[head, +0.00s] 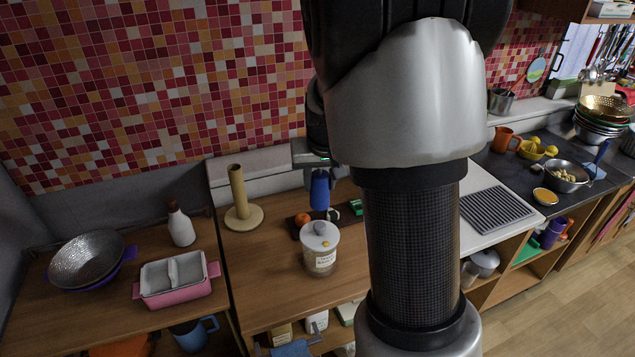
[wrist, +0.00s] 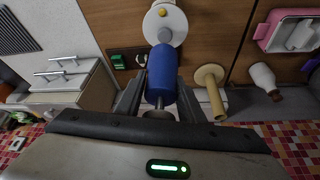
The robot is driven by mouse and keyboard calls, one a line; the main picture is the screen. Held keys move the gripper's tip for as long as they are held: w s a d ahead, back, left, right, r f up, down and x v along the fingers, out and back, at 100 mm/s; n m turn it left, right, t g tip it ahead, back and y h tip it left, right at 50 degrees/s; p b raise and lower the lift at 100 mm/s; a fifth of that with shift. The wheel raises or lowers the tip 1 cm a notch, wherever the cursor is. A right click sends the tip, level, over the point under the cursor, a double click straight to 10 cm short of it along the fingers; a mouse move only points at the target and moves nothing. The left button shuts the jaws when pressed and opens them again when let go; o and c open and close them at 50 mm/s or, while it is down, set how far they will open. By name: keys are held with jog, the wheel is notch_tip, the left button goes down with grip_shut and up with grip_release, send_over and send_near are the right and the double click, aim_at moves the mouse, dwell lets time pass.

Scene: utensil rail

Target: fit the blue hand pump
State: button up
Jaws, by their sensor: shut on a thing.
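My gripper (head: 318,166) is shut on the blue hand pump (head: 320,190) and holds it above the wooden counter. In the wrist view the pump (wrist: 162,75) sits between the two dark fingers (wrist: 159,100), its far end pointing toward a round white lid (wrist: 166,18). In the head view that lid belongs to a labelled jar (head: 320,258), which stands in front of and below the pump. A grey knob and a small yellow spot show on the lid. The pump looks apart from the jar. My arm covers the counter to the right.
A wooden upright holder (head: 239,200) stands left of the pump. A white bottle (head: 181,226) and a pink dish (head: 176,284) stand further left. Counter left of the jar is clear.

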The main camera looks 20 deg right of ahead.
jog(key=b, duration=0.5)
send_over(320, 223)
jog(key=shift+s+f, duration=0.1)
jog(key=shift+f, duration=2.8)
jog(key=shift+f, duration=0.1)
jog(key=shift+f+b, duration=2.05)
jog(key=shift+f, duration=0.3)
jog(key=o, duration=1.2)
jog(key=shift+r, duration=0.15)
jog(key=shift+c, duration=0.2)
